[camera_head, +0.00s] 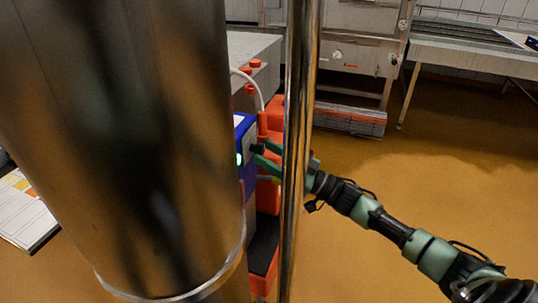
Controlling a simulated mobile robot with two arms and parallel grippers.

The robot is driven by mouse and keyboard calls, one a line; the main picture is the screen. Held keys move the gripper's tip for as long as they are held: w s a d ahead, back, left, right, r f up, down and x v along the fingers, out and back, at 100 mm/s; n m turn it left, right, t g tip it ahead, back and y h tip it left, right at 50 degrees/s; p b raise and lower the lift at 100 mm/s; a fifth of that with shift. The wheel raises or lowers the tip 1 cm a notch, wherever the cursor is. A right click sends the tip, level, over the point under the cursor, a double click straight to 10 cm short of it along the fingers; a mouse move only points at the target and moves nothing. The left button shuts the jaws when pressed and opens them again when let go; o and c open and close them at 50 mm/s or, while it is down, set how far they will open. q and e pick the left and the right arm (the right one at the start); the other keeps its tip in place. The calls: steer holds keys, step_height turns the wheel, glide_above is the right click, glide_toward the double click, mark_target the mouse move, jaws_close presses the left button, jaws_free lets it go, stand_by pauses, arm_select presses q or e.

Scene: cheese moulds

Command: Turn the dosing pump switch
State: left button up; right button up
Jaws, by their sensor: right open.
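The dosing pump is a blue box (249,145) in the middle of the head view, with a green light on its left side. The big cylinder hides part of it. A small dark knob (257,149) sticks out from its face; it may be the switch, but its setting is too small to read. My right gripper (262,155) has green fingers, open and apart, right at the knob. I cannot tell whether they touch it. A vertical pole hides part of the gripper behind the fingers. My left gripper is not in view.
A large shiny metal cylinder (125,130) fills the left. A thin vertical metal pole (298,110) stands in front of my right wrist. Orange-red containers (268,195) are beside the pump. A steel table (470,55) stands at back right. The brown floor at right is clear.

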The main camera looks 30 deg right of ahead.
jaws_close()
steer(key=n+g+y+b, duration=0.1)
steer(key=n+g, duration=0.1)
steer(key=n, duration=0.2)
steer(key=n+g+y+b, duration=0.1)
steer(key=n+g+b, duration=0.1)
steer(key=n, duration=0.3)
steer(key=n+g+b, duration=0.1)
steer(key=n+g, duration=0.1)
steer(key=n, duration=0.3)
steer(key=shift+w+d+r+y, duration=0.15)
steer(key=shift+w+d+y, duration=0.15)
steer(key=shift+d+y, duration=0.1)
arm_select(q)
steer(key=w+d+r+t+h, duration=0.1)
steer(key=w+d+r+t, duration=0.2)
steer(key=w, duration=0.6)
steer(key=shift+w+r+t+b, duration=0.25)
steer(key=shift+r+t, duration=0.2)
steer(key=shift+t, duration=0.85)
arm_select(e)
steer(key=shift+n+g, duration=0.6)
steer(key=shift+n, duration=0.6)
